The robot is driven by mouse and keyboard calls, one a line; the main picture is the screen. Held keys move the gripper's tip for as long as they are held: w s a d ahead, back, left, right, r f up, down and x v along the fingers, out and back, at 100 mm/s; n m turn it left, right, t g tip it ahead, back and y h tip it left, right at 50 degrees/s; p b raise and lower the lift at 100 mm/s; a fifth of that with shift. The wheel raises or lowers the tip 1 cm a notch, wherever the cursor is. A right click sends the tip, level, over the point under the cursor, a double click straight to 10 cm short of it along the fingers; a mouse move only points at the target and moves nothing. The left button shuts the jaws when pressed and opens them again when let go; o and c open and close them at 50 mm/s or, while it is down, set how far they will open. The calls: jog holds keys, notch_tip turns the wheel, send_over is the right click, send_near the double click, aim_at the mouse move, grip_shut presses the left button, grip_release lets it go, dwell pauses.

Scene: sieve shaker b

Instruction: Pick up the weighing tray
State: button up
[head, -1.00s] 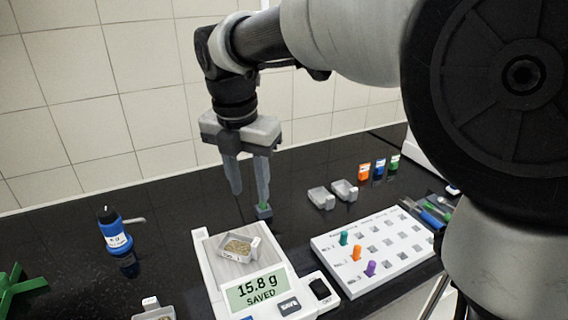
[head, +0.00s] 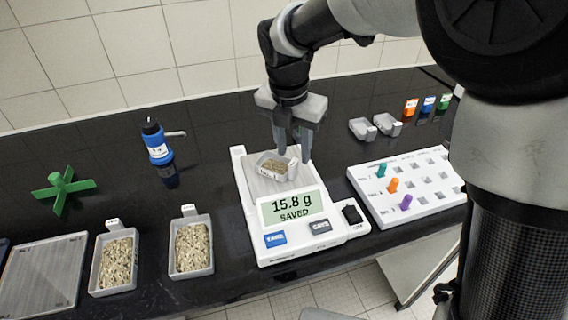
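The weighing tray (head: 277,168), a small light-grey tray holding brownish grains, sits on the pan of the white scale (head: 252,205). The scale's display (head: 292,207) reads 15.8 g SAVED. My gripper (head: 294,156) points down at the tray's right back side, with its fingers apart. One finger is close to the tray's right end; I cannot tell whether it touches. The tray rests on the pan and is not lifted.
Two grain-filled trays (head: 193,248) (head: 115,262) stand at the front left. A blue bottle (head: 157,143) and a green cross-shaped piece (head: 63,186) are behind them. A white peg board (head: 425,208) is right of the scale. Two empty trays (head: 363,130) (head: 387,124) stand behind it.

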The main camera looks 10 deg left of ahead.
aim_at(293, 162)
notch_tip(293, 162, down, 4)
jog(key=shift+f, duration=0.25)
grip_shut()
